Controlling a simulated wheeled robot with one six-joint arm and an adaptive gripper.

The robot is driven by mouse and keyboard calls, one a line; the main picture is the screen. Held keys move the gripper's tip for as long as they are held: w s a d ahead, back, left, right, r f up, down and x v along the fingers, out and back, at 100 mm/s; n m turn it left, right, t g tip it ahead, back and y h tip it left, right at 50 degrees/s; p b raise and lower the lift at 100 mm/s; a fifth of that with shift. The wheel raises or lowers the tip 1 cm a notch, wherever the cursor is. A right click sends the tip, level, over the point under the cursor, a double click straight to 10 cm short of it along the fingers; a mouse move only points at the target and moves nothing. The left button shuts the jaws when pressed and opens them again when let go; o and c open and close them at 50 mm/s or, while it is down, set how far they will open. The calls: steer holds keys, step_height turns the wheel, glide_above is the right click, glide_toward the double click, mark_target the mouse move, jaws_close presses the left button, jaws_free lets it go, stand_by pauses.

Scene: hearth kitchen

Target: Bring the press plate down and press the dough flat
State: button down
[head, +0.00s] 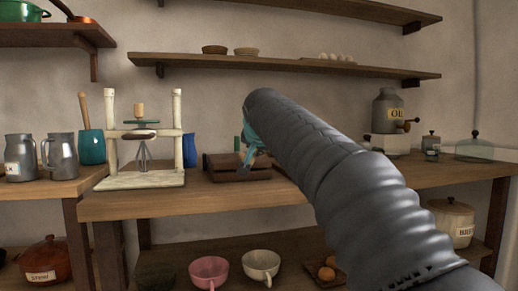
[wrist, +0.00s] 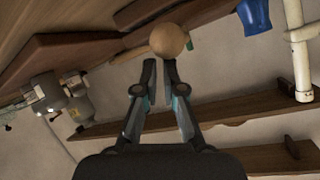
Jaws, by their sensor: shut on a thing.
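A low dark wooden piece (head: 228,174), which looks like the press, stands on the workbench behind my arm. My gripper (head: 250,148) is at its upper right side, and my arm hides part of it. In the wrist view my gripper (wrist: 162,66) has its fingers close together at a round tan ball (wrist: 170,40), which looks like a knob. It is shut on this ball. A dark reddish-brown board (wrist: 75,58) shows beyond at the left. I cannot make out the dough or how far the plate is raised.
A stand with pale posts (head: 177,130) and a whisk is left of the press, with a blue cup (head: 189,150) between. A shelf (head: 285,65) runs above. Bare bench top (head: 150,204) lies in front.

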steer(key=d+p+v, duration=0.2)
steer(key=p+v, duration=0.1)
steer(key=v, duration=0.6)
steer(key=s+d+f+n+g, duration=0.2)
steer(key=s+f, duration=0.2)
steer(key=f, duration=0.5)
steer(key=s+d+f+n+g, duration=0.1)
steer(key=s+f+n+g, duration=0.3)
steer(key=f, duration=0.6)
steer(key=s+d+f+m+p, duration=0.1)
steer(key=s+d+f+p, duration=0.2)
steer(key=s+d+f, duration=0.3)
steer(key=s+d+f+m+g+h+p, duration=0.1)
steer(key=s+d+f, duration=0.4)
steer(key=s, duration=1.2)
steer(key=shift+s+d+f+m+h+p, duration=0.3)
steer(key=shift+d+f+m+p, duration=0.15)
steer(key=shift+p, duration=0.55)
steer(key=c, duration=1.9)
jaws_free()
steer(key=shift+w, duration=0.1)
